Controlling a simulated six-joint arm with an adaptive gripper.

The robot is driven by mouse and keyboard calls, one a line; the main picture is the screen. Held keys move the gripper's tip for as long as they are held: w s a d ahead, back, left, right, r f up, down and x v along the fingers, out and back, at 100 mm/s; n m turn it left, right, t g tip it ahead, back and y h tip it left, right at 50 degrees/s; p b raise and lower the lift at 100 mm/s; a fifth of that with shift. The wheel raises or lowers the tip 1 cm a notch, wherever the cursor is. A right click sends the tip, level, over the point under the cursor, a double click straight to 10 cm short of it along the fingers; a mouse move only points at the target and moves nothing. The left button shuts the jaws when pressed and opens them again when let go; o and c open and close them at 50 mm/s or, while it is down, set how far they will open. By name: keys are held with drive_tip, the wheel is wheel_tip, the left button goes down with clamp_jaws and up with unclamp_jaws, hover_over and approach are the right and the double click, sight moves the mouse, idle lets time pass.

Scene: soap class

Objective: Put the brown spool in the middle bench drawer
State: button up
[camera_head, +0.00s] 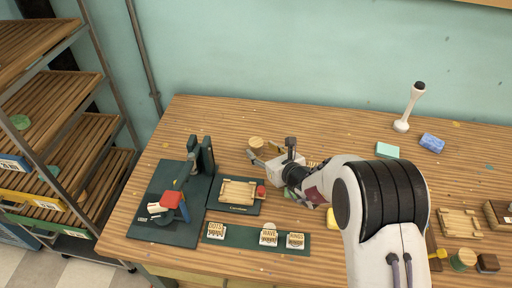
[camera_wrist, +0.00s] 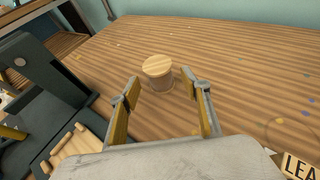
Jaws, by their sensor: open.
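A light brown round spool with a pale wooden top (camera_head: 256,143) stands upright on the bench, left of centre. In the wrist view the spool (camera_wrist: 158,72) is just beyond and between my fingertips. My gripper (camera_head: 271,152) is open and empty, low over the bench, beside the spool on its right; in the wrist view my gripper (camera_wrist: 160,84) has a finger on each side with bare wood between. The fingers appear apart from the spool. The middle drawer is not clearly seen; the bench top (camera_head: 330,128) hides most of its front below.
A dark green press stand (camera_head: 205,158) and a mat with a wooden tray (camera_head: 238,191) lie to the left and front. A green strip (camera_head: 252,238) holds label blocks. A white lever (camera_head: 408,108), a teal soap (camera_head: 387,150) and a blue sponge (camera_head: 431,142) stand at the back right.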

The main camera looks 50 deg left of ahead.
sight(259, 148)
drive_tip(key=shift+x, duration=1.65)
drive_tip(key=c, duration=1.3)
drive_tip(key=shift+r, duration=0.1)
drive_tip(key=shift+r, duration=4.9)
